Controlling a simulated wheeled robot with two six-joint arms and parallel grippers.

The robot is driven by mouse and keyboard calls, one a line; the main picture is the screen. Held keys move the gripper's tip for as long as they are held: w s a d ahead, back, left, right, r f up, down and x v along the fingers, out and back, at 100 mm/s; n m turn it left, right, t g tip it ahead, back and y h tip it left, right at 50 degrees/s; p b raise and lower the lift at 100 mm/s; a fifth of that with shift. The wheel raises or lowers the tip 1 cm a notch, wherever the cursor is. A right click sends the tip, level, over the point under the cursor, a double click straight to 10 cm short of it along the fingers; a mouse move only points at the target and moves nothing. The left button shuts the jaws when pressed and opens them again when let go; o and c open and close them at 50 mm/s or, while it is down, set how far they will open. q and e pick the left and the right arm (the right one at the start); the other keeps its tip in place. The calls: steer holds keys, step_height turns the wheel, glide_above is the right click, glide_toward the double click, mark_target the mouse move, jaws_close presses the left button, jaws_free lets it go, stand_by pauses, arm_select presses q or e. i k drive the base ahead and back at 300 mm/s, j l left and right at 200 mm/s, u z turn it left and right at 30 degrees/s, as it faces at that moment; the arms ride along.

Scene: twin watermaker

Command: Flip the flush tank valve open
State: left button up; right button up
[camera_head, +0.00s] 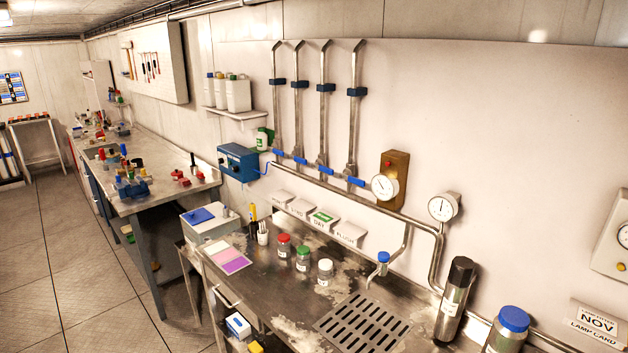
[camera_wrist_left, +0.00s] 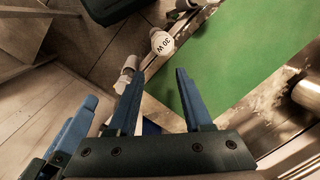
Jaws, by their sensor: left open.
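In the head view, four upright pipes on the wall carry blue lever handles near their lower ends. The rightmost lever (camera_head: 356,181) lies above the tag that reads FLUSH (camera_head: 349,234); its handle slants down to the right across its pipe (camera_head: 354,115). The other levers, such as the one beside it (camera_head: 321,172), lie at a similar slant. Neither gripper shows in the head view. In the left wrist view my left gripper (camera_wrist_left: 160,69) is open and empty, away from the levers. Blue finger-like parts at lower left look like my right gripper (camera_wrist_left: 75,130); their opening is unclear.
A steel bench (camera_head: 268,276) with jars, a drain grate (camera_head: 362,322) and a dark cylinder (camera_head: 455,300) stands below the pipes. Two gauges (camera_head: 385,187) (camera_head: 443,207) and a blue box (camera_head: 238,162) flank the levers. The wall front above the bench is clear.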

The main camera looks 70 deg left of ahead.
mark_target(355, 181)
steer(key=u, duration=0.45)
steer(key=i+u, duration=0.1)
steer(key=u, duration=0.8)
steer(key=i+l+u, duration=0.1)
steer(key=u, duration=0.35)
steer(key=l+u, duration=0.1)
steer(key=u, duration=0.35)
steer(key=j+u, duration=0.25)
steer(key=i+j+u, duration=0.1)
steer(key=i, duration=0.25)
steer(key=i+j+u, duration=0.15)
steer(key=i, duration=0.2)
